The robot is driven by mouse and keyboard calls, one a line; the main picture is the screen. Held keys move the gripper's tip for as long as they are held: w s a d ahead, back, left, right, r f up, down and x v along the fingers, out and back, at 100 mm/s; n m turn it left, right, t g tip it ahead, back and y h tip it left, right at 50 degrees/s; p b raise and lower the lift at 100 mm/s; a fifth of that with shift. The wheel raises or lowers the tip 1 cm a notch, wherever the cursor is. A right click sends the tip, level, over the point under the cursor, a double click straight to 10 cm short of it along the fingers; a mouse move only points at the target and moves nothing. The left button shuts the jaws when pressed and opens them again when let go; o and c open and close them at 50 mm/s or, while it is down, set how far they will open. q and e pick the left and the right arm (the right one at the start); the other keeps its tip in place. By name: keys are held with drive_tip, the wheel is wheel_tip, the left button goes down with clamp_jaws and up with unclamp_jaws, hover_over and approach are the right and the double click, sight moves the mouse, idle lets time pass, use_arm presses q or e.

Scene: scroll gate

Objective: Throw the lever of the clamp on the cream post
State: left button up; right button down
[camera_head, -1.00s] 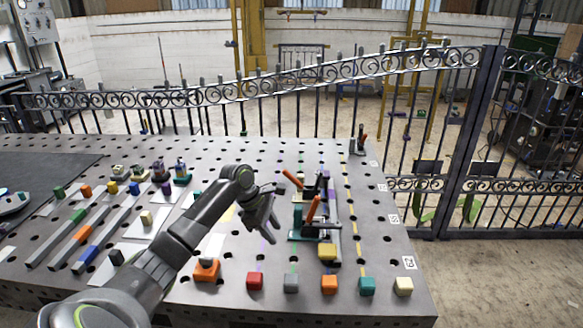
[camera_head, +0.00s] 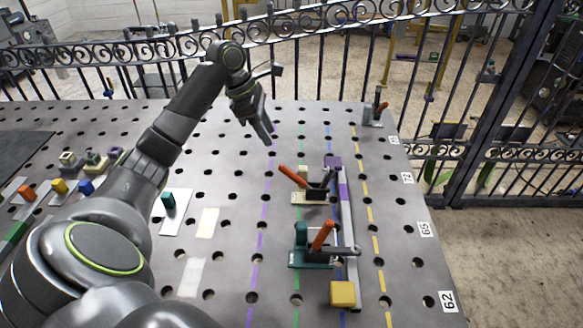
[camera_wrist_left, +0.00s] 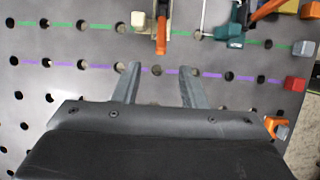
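The clamp on the cream post (camera_head: 303,171) stands right of the middle of the perforated table in the head view. Its orange lever (camera_head: 292,176) slants up to the left from the dark clamp body. In the left wrist view the orange lever (camera_wrist_left: 161,36) shows at the top, beyond the fingertips. My left gripper (camera_head: 267,138) is above the table, up and left of this clamp, not touching it. Its two fingers (camera_wrist_left: 158,74) are spread with nothing between them. My right gripper is in neither view.
A teal clamp (camera_head: 301,238) with an upright orange lever stands nearer, and a grey clamp (camera_head: 373,120) farther back. A grey bar (camera_head: 349,225) and a yellow block (camera_head: 342,294) lie beside them. An iron fence (camera_head: 310,85) runs behind the table.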

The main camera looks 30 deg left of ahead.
sight(288, 169)
use_arm(q)
drive_tip(key=p+x, duration=0.1)
drive_tip(key=x, duration=1.5)
drive_tip(key=shift+d+f, duration=0.2)
drive_tip(key=shift+f, duration=0.05)
clamp_jaws()
